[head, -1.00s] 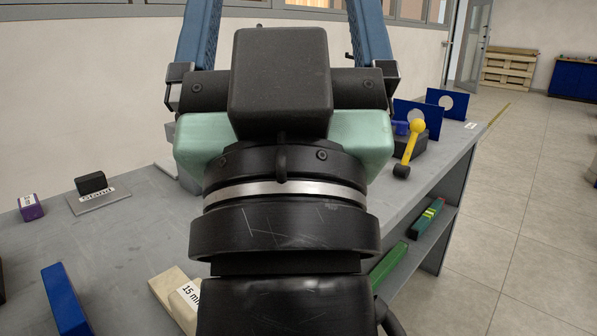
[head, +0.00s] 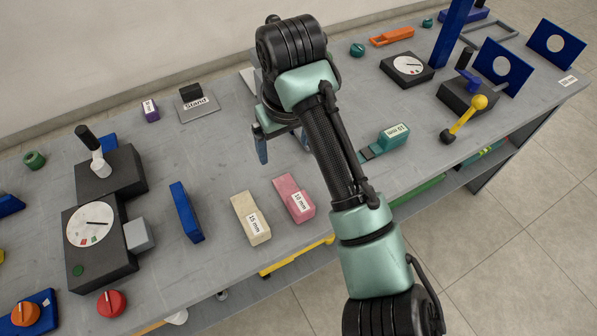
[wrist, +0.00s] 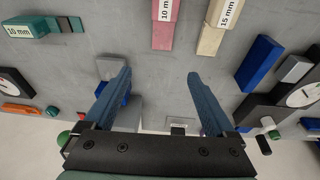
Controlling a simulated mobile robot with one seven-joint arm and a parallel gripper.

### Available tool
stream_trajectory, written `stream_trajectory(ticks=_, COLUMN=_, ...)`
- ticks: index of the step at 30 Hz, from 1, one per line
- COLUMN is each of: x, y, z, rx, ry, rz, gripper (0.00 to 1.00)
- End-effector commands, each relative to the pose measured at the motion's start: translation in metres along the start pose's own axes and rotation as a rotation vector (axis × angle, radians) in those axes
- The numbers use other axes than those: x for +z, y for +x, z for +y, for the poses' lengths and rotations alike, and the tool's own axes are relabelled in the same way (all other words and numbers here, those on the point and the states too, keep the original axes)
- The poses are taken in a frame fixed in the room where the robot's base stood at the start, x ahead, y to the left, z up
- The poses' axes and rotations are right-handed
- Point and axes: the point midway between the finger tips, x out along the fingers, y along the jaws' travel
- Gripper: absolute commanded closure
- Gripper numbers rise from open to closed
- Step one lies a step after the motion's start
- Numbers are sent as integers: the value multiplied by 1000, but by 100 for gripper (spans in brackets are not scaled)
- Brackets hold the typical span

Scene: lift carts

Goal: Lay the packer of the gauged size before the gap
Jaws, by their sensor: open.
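A cream packer (head: 246,213) marked 15 mm and a pink packer (head: 288,188) marked 10 mm lie side by side near the bench's front edge. A stepped teal packer (head: 390,139), also marked 10 mm, lies to their right. In the wrist view, the pink packer (wrist: 165,32), cream packer (wrist: 212,38) and teal packer (wrist: 45,27) lie along the top, beyond my fingertips. My gripper (wrist: 158,75) is open and empty over the bench; its blue fingers have bare bench between their tips. My arm hides part of the bench. I cannot tell which opening is the gap.
Black dial units stand at left (head: 90,224) and right (head: 407,66). A blue bar (head: 186,210) lies left of the packers. A stand plate (head: 198,106) and purple block (head: 150,110) are at the back. A yellow-knobbed lever (head: 466,118) and blue holed plates (head: 503,68) are at right.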

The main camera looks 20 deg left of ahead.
Motion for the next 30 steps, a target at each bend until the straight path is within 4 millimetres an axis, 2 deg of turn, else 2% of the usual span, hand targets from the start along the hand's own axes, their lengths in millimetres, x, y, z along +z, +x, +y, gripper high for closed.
stream_trajectory(ticks=1, x=10, y=-11, z=2, rx=-12, ry=-3, rz=-72, gripper=10)
stream_trajectory(ticks=4, x=29, y=-10, z=2, rx=-32, ry=-7, rz=-172, gripper=10)
stream_trajectory(ticks=8, x=40, y=-3, z=1, rx=-43, ry=-10, rz=-223, gripper=10)
stream_trajectory(ticks=18, x=54, y=55, z=-1, rx=-43, ry=-9, rz=-224, gripper=10)
stream_trajectory(ticks=26, x=58, y=74, z=-2, rx=-43, ry=-9, rz=-222, gripper=10)
stream_trajectory(ticks=30, x=62, y=94, z=-1, rx=-42, ry=-9, rz=-224, gripper=10)
